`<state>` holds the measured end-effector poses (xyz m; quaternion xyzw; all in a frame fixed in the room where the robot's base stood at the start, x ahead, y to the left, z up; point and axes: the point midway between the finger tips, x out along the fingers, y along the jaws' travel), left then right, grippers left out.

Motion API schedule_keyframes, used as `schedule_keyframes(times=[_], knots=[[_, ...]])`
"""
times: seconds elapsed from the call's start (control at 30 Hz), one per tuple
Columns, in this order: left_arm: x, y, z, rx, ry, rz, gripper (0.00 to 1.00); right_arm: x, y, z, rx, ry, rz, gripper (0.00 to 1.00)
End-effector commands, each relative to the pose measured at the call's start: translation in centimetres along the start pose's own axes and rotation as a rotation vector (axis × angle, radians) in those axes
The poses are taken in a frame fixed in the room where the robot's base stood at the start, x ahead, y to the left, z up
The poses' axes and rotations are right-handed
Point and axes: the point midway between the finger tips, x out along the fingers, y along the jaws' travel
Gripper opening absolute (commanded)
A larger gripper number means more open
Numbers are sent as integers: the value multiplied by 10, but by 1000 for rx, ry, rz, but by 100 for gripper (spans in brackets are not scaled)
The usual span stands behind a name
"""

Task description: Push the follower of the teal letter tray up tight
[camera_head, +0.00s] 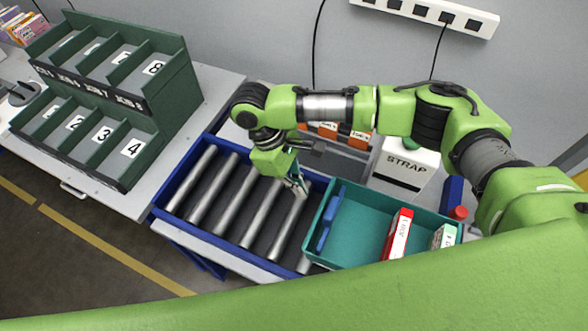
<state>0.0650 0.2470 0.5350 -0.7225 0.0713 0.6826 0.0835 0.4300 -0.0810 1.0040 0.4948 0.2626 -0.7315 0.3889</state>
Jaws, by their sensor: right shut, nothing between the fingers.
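The teal letter tray (366,197) sits at the right end of the roller conveyor. Its follower looks like the blue upright plate (331,216) near the tray's left end. A red and white box (398,234) leans in the right half of the tray, with a wide gap between it and the blue plate. A white and green box (444,237) stands at the tray's right end. My right gripper (298,186) is shut and empty, pointing down above the rollers just left of the tray. Whether it touches the tray's left wall I cannot tell. My left gripper is out of view.
The roller conveyor (228,192) with a blue frame runs left of the tray. A dark green numbered sorting rack (168,88) stands at the left. A white box marked STRAP (405,163) stands behind the tray. A power strip (430,13) is on the wall.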

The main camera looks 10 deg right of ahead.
Motion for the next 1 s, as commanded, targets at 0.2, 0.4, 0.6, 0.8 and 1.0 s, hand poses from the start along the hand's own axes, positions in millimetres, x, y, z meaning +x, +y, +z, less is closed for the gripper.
schedule_keyframes(times=[0.2,0.4,0.6,0.8,1.0], knots=[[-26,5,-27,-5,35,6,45,26,1,17,0,0,0,0],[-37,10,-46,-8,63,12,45,36,0,34,1,-1,0,0],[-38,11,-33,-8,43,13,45,40,0,37,0,1,-1,0],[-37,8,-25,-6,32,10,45,40,0,37,0,1,-1,0],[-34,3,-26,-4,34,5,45,40,4,34,2,0,0,0]])
